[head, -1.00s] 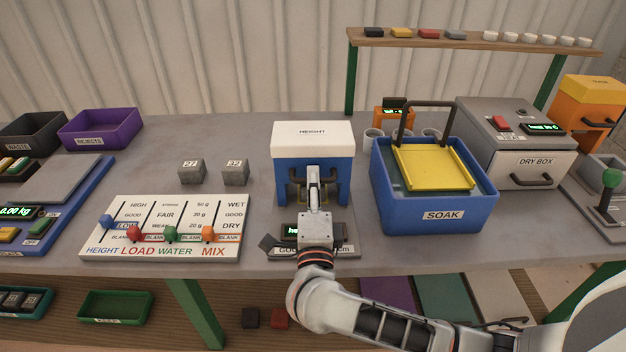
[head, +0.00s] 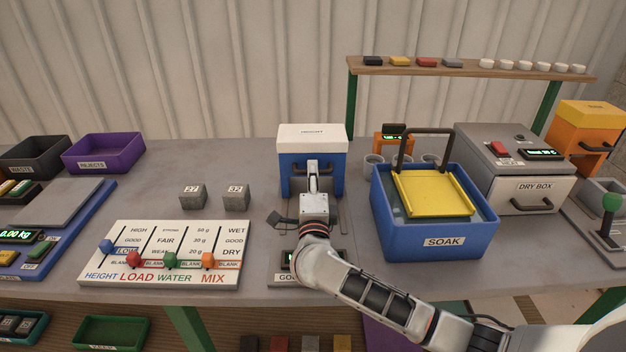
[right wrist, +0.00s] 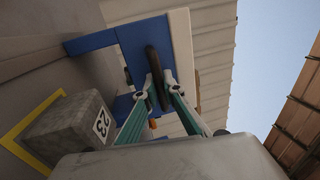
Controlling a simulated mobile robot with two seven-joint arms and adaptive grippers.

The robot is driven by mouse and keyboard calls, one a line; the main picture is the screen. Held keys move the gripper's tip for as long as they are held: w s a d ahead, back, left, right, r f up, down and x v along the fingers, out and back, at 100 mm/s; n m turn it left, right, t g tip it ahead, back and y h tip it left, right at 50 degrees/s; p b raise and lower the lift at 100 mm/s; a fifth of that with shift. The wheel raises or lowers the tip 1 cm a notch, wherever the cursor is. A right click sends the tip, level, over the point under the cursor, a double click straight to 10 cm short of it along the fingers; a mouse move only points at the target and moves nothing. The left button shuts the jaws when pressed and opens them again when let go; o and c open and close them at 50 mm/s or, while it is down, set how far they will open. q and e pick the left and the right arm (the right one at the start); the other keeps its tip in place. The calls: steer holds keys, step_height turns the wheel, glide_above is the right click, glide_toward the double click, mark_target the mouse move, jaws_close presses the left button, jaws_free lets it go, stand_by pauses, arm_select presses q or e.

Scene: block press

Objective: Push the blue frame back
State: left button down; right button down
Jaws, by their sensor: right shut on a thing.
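The blue frame (head: 291,182) with a white top labelled HEIGHT (head: 311,139) stands on its grey base at the middle of the table. My right gripper (head: 313,184) is at its front face. In the right wrist view, the right gripper (right wrist: 160,92) is shut on the dark handle (right wrist: 153,62) of the blue frame (right wrist: 135,57). Part of the frame's front is hidden behind the gripper. My left gripper is not in view.
A grey block marked 23 (right wrist: 70,130) lies near the gripper in the right wrist view. Two grey blocks (head: 193,196) sit left of the frame. The SOAK tub (head: 440,243) stands close on the right. The slider board (head: 166,285) is at front left.

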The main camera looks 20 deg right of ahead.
steer(key=c, duration=2.4)
jaws_free()
steer(key=shift+c, duration=0.2)
steer(key=shift+s+a, duration=0.1)
steer(key=shift+s, duration=0.05)
steer(key=v, duration=1.2)
